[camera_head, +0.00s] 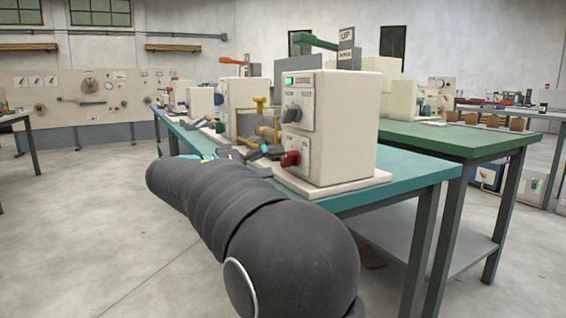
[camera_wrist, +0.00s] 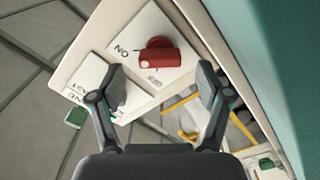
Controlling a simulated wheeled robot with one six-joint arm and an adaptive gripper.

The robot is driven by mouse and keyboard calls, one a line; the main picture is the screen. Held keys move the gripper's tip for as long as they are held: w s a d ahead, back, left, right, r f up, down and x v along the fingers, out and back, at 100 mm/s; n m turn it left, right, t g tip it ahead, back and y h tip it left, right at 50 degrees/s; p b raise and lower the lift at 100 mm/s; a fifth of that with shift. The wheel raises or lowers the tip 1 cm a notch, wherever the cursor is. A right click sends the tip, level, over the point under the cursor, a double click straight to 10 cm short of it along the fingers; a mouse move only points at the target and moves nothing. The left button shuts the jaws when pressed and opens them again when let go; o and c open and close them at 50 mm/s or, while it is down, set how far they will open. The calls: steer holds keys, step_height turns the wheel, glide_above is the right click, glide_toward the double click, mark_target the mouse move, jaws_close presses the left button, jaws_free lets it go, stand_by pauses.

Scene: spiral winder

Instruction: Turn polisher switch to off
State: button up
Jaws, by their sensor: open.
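A red rotary switch (camera_head: 290,159) sits on the lower white panel of a cream machine box (camera_head: 345,130). In the wrist view the red switch (camera_wrist: 163,57) lies just beyond my fingertips, with "ON" and what looks like "OFF" printed beside it. I cannot tell which mark it points to. My gripper (camera_wrist: 160,72) is open and empty, its two fingers spread to either side below the switch. In the head view my gripper (camera_head: 266,152) is close to the left of the switch, with no clear contact.
A grey knob (camera_head: 292,113) and a lit green lamp (camera_head: 288,81) are on the panel above. A yellow frame (camera_head: 260,113) stands close behind my gripper. The box stands on a teal table (camera_head: 400,177); a green table (camera_head: 450,138) is at the right.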

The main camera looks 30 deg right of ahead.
mark_target(284, 160)
steer(key=shift+d, duration=1.65)
steer(key=c, duration=1.2)
